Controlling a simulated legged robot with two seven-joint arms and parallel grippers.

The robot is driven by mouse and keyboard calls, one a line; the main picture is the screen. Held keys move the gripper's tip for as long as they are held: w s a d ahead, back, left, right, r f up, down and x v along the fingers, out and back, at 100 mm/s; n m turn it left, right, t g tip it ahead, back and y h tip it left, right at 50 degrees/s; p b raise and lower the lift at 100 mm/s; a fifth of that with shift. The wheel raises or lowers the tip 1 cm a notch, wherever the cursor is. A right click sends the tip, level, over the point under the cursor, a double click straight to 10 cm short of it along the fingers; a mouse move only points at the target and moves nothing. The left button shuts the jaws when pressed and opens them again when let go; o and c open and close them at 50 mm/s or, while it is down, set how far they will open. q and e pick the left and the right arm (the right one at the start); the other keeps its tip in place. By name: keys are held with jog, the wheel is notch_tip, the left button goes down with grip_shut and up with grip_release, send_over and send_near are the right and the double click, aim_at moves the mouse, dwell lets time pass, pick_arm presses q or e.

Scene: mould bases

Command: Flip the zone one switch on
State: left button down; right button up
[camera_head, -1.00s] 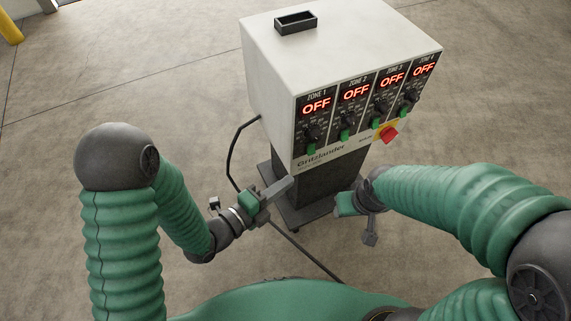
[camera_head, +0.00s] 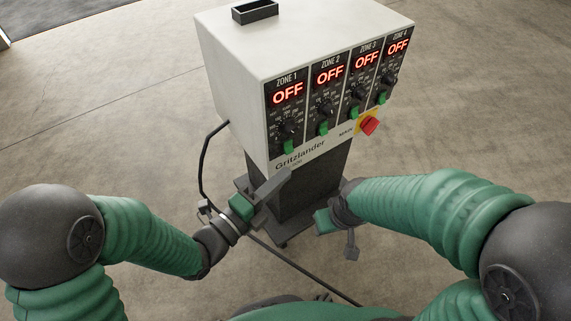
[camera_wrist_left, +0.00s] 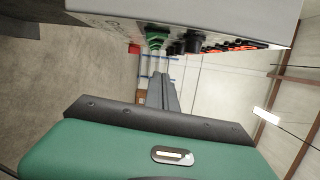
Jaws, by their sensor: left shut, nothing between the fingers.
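The control box (camera_head: 235,85) is white, with a black panel for each zone. The zone 1 panel at its left end has a red OFF display (camera_head: 288,93), a black knob (camera_head: 287,128) and a green switch (camera_head: 290,147) below. My left gripper (camera_head: 282,178) is shut and empty, below and in front of the zone 1 panel, apart from the switch. In the left wrist view, green switches (camera_wrist_left: 157,38) and a black knob (camera_wrist_left: 194,42) show beyond the finger. My right gripper (camera_head: 335,222) is low, right of the stand; its jaws are unclear.
Zones 2, 3 and 4 also read OFF. A red main switch (camera_head: 369,126) on a yellow plate sits at the lower right. The box stands on a dark pedestal (camera_head: 310,185). A black cable (camera_head: 203,165) runs down its left side. The floor around is clear.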

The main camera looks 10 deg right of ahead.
aim_at(285, 150)
pick_arm(q)
jog(key=w+d, duration=0.1)
jog(key=w, duration=0.1)
jog(key=w+d, duration=0.1)
jog(key=w, duration=0.1)
jog(key=w+d+b, duration=0.1)
jog(key=w, duration=0.1)
jog(key=shift+w+r, duration=0.25)
jog(key=shift+w, duration=0.1)
pick_arm(e)
jog(key=shift+s+x, duration=0.25)
jog(key=shift+x, duration=0.95)
jog(key=shift+f, duration=0.1)
pick_arm(q)
jog(key=shift+w+a+r+n+p, duration=0.15)
jog(key=shift+w+r+n+p, duration=0.3)
jog(key=shift+p, duration=0.4)
jog(key=shift+s+f+b, duration=0.1)
jog(key=shift+f+b, duration=0.2)
jog(key=shift+f, duration=0.05)
pick_arm(e)
jog(key=shift+r, duration=0.45)
jog(key=shift+s, duration=0.15)
